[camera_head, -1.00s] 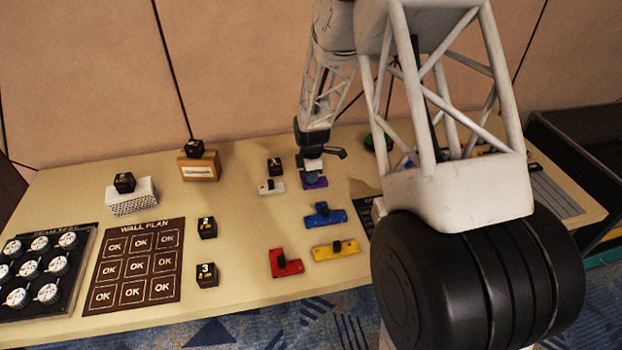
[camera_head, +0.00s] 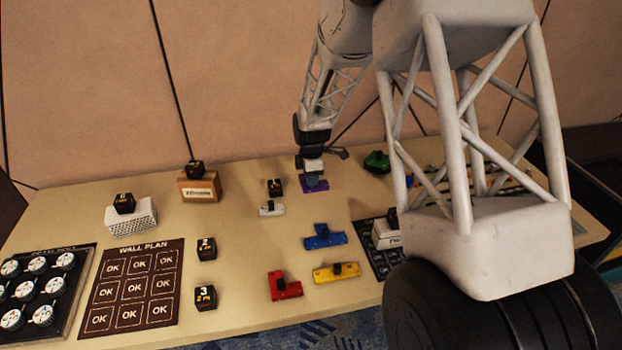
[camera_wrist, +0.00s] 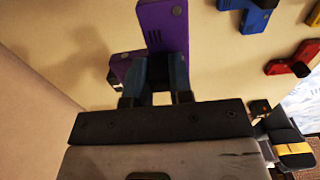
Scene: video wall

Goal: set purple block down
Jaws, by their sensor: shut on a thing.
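The purple block (camera_wrist: 168,27) is in my gripper (camera_wrist: 154,80) in the wrist view, its dark knob between the two blue-grey fingers. In the head view the purple block (camera_head: 313,187) shows as a thin strip under my gripper (camera_head: 313,174), at the back middle of the table near the white block. My gripper is shut on it. Whether the block touches the table top or hangs just above it I cannot tell.
A white block (camera_head: 271,209) and a black numbered cube (camera_head: 275,187) are close on the left. Blue (camera_head: 324,237), yellow (camera_head: 336,272) and red (camera_head: 285,286) blocks lie nearer the front. A green piece (camera_head: 377,161) is to the right. Table between purple and blue is clear.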

